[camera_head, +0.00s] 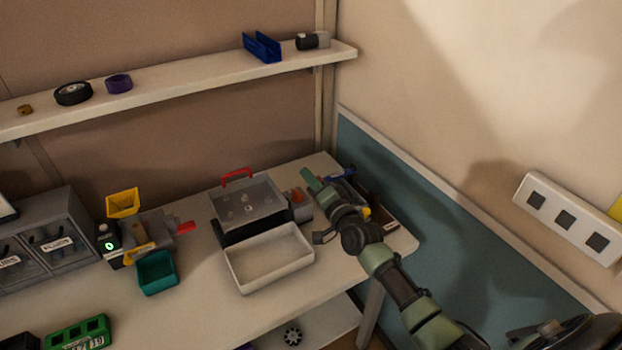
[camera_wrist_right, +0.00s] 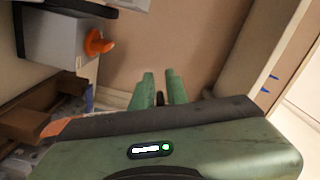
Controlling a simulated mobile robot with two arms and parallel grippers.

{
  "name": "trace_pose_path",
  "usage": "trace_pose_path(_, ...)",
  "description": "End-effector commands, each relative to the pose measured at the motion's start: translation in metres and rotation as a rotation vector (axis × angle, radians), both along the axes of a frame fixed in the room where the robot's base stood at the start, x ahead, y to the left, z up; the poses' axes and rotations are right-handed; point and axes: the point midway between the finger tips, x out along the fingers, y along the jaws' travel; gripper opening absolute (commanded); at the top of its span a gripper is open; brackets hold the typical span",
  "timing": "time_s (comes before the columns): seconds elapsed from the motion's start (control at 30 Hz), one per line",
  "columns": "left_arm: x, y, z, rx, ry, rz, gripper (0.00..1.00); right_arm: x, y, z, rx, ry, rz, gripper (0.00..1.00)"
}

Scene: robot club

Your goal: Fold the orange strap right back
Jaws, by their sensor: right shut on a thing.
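An orange piece (camera_head: 297,195), which looks like the strap, sits on a small grey box (camera_head: 304,211) at the right end of the table. In the right wrist view the orange piece (camera_wrist_right: 98,42) sticks out from the grey box's side (camera_wrist_right: 60,40), rounded and upper left of my fingers. My right gripper (camera_head: 311,180) is just beyond the orange piece in the head view. In the wrist view its green fingers (camera_wrist_right: 161,90) are close together, with a small dark thing (camera_wrist_right: 160,98) between them. I see no orange between the fingertips. My left gripper is not in view.
A grey case with a red handle (camera_head: 237,175) and a white tray (camera_head: 270,258) stand left of my right arm. A dark bin (camera_head: 380,202) and a blue item (camera_head: 346,172) are close to the arm. The right wall is near.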

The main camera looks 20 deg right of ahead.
Motion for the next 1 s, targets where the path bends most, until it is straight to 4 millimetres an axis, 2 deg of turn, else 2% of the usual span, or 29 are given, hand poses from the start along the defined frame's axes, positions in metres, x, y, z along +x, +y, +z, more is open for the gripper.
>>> trace_pose_path(0.03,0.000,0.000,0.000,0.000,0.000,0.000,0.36,0.001,0.001,0.003,-0.002,-0.006,0.000,0.00)
trace_pose_path(0.07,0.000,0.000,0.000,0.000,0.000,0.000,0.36,0.001,0.001,0.003,-0.002,-0.006,0.000,0.20)
trace_pose_path(0.1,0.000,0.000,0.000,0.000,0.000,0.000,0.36,0.001,0.001,0.003,-0.002,-0.006,0.000,0.31)
trace_pose_path(0.13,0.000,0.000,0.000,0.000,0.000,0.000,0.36,0.001,0.001,0.002,-0.001,-0.004,0.001,0.36)
trace_pose_path(0.5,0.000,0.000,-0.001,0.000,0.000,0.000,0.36,-0.005,0.000,-0.001,0.002,0.001,0.000,0.36)
trace_pose_path(0.83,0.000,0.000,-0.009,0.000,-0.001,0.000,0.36,-0.057,-0.003,-0.003,0.000,0.002,0.001,0.36)
trace_pose_path(1.0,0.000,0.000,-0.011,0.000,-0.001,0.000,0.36,-0.073,-0.004,-0.001,0.000,0.000,0.001,0.36)
